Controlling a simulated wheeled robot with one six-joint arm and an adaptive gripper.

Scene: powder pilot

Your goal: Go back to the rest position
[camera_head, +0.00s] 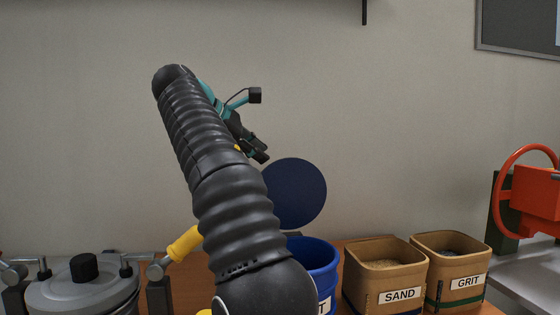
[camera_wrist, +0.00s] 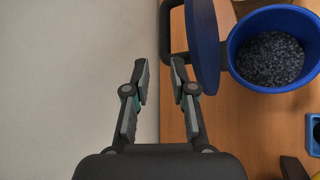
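My gripper (camera_head: 262,153) is up in the air in front of the wall, partly hidden behind my ribbed dark arm in the head view. In the wrist view my gripper (camera_wrist: 161,66) has its two fingers apart with nothing between them. The fingers are over the border between the pale wall and the wooden table (camera_wrist: 215,120). No held object shows in either view.
A blue bin (camera_head: 318,262) with dark grains stands below, its round dark-blue lid (camera_head: 295,193) raised. SAND (camera_head: 383,278) and GRIT (camera_head: 448,272) boxes stand to its right. A grey lidded pot (camera_head: 82,290) is at left, a red handwheel (camera_head: 497,190) at right.

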